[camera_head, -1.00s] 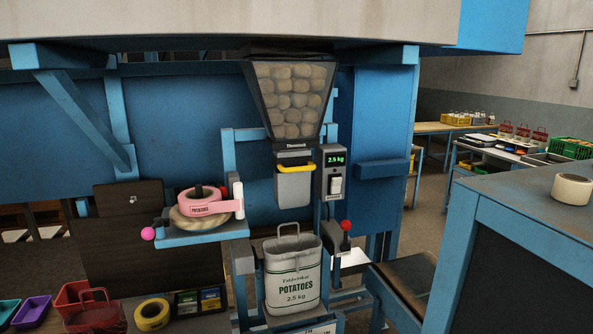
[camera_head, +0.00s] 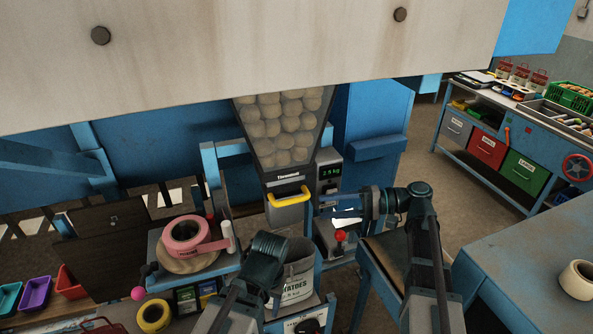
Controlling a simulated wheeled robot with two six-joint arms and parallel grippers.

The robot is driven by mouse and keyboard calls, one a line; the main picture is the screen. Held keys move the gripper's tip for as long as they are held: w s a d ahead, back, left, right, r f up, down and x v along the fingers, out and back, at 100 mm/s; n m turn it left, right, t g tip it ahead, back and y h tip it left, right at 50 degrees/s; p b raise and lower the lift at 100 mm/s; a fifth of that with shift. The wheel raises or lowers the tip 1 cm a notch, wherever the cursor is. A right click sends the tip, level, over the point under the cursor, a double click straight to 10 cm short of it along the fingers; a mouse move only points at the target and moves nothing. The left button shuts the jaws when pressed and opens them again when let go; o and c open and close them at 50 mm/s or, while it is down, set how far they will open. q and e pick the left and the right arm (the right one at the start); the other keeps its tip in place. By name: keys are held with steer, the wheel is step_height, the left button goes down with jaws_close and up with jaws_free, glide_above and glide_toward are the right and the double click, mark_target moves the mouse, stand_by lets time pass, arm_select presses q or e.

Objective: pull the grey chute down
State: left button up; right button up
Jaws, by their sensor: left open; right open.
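The grey chute (camera_head: 288,216) hangs under the hopper (camera_head: 282,125) full of potatoes. A yellow handle (camera_head: 291,199) runs across its upper front. My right gripper (camera_head: 335,208) points left, to the right of the handle, with a gap to it; it is open and empty. My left gripper (camera_head: 266,258) is in front of and below the chute, over the left side of the potato sack (camera_head: 298,280); it is open, its fingers hard to make out. The sack stands below the chute, partly hidden by my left arm.
A scale display (camera_head: 330,172) is right of the chute. A red-knobbed lever (camera_head: 340,236) stands below it. Left is a platform with a pink tape roll (camera_head: 186,236). A blue bench (camera_head: 530,260) with a tape roll (camera_head: 577,280) is at right.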

mark_target(282, 201)
steer(key=shift+t, duration=0.3)
steer(key=a, duration=0.4)
steer(key=w+a, duration=0.1)
steer(key=a, duration=0.3)
steer(key=a+b, duration=0.1)
steer(key=a, duration=0.3)
steer(key=shift+w+a+r, duration=0.15)
steer(key=shift+w+r, duration=0.2)
steer(key=shift+w, duration=0.05)
steer(key=shift+c, duration=0.3)
jaws_close()
stand_by(0.7)
